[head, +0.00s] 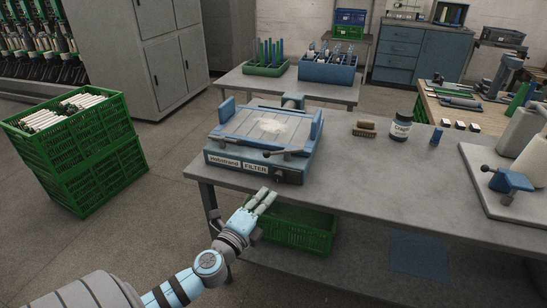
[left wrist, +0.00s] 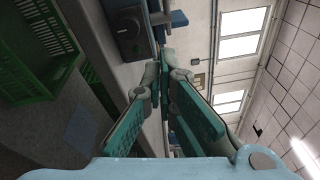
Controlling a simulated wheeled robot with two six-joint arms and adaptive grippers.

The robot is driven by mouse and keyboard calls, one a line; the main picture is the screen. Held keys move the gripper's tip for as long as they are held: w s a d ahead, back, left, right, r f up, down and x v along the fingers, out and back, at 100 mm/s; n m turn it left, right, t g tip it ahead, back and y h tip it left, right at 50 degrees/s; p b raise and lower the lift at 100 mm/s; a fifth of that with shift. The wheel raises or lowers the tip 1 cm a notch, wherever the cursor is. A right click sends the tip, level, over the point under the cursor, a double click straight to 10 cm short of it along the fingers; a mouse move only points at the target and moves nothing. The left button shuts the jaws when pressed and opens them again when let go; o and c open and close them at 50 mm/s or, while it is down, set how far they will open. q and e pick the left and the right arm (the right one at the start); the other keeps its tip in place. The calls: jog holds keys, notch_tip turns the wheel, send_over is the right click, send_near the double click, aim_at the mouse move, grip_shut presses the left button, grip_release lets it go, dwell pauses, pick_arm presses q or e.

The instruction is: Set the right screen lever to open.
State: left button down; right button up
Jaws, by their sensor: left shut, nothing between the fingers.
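The blue filter unit (head: 254,168) sits on the near table with a pale screen bed on top. The right screen lever (head: 287,152), a dark bar with a round knob, lies roughly crosswise at the unit's front right. The left lever (head: 226,138) lies at its front left. My left gripper (head: 269,196) is shut and empty, in front of the table edge and below the unit's front, apart from the lever. In the left wrist view its fingers (left wrist: 162,62) point towards the unit's front, where a dark knob (left wrist: 130,38) shows. My right gripper is in neither view.
The grey table (head: 355,190) has clear room right of the unit. A brush (head: 365,129), a dark jar (head: 401,128) and a blue clamp (head: 509,181) stand further right. A green crate (head: 298,235) is under the table; stacked green crates (head: 85,165) stand left.

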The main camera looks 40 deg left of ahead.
pick_arm(q)
jog(key=w, duration=0.3)
jog(key=w+a+p, duration=0.1)
jog(key=w, duration=0.5)
jog(key=shift+w+a+r, duration=0.1)
jog(key=shift+a+r, duration=0.1)
jog(key=shift+r, duration=0.15)
jog(key=a, duration=0.1)
jog(key=w+a, duration=0.1)
jog(key=a, duration=0.1)
jog(key=shift+a+r, duration=0.15)
jog(key=shift+s+a+r, duration=0.1)
jog(key=shift+a, duration=0.3)
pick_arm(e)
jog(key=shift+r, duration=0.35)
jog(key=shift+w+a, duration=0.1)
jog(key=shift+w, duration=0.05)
pick_arm(q)
jog(key=shift+a+m+h, duration=0.15)
jog(key=shift+m+h, duration=0.15)
jog(key=shift+h, duration=0.1)
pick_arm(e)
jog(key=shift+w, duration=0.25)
